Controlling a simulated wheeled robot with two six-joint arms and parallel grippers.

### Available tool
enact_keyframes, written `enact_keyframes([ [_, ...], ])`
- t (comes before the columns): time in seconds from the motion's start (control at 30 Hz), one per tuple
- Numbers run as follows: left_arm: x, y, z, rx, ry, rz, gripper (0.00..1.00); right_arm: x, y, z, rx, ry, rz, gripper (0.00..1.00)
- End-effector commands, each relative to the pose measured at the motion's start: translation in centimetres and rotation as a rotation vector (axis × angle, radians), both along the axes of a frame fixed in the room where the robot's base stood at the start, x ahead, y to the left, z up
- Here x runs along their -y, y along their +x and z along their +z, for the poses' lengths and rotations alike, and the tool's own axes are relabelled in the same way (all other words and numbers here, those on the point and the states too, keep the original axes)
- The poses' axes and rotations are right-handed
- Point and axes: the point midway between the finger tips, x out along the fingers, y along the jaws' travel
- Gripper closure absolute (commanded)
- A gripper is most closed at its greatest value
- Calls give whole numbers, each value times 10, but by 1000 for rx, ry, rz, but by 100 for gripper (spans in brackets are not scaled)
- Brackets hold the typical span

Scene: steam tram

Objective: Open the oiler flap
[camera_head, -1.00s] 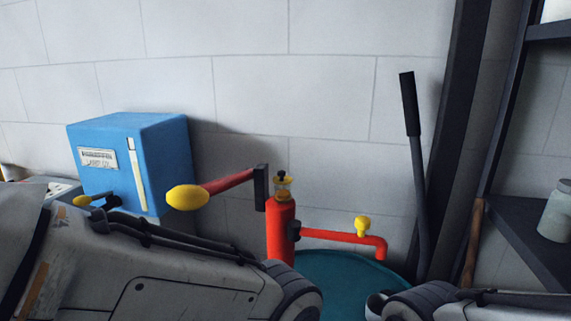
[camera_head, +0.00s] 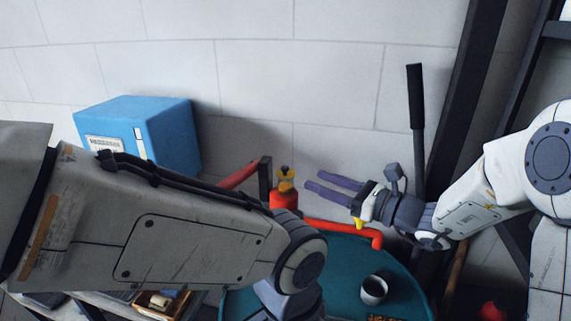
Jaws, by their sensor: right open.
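The red pump (camera_head: 284,199) stands behind my left arm. On its top is a small yellow oiler (camera_head: 286,185) with a black part (camera_head: 285,172) on it, perhaps the flap; whether it is open or closed is too small to tell. My right gripper (camera_head: 313,181) reaches in from the right, its two purple fingers pointing left. They are spread, with nothing between them, and the tips look just right of the oiler, apparently apart from it. My left arm crosses the lower left, and its gripper is out of view.
The pump's red spout (camera_head: 340,229) runs right below my right gripper, with a yellow tap (camera_head: 359,224). A teal drum (camera_head: 335,270) carries a metal cup (camera_head: 374,290). A black-gripped lever (camera_head: 415,98) stands behind my right wrist. A blue box (camera_head: 165,130) is at left.

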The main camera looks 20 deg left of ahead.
Motion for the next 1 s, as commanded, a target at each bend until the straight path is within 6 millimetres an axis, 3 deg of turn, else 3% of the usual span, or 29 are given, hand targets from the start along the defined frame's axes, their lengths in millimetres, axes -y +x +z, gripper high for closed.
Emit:
enact_keyframes([
  [0.53, 0, 0, 39, 0, 0, 2, 50, -81, 33, 3, -1, 3, 0, 48],
  [0.7, 0, 0, 43, 0, 0, 2, 50, -93, 38, 1, -1, 1, -1, 48],
  [1.0, 0, 0, 42, 0, 0, 2, 50, -94, 39, 0, 1, 2, -3, 48],
])
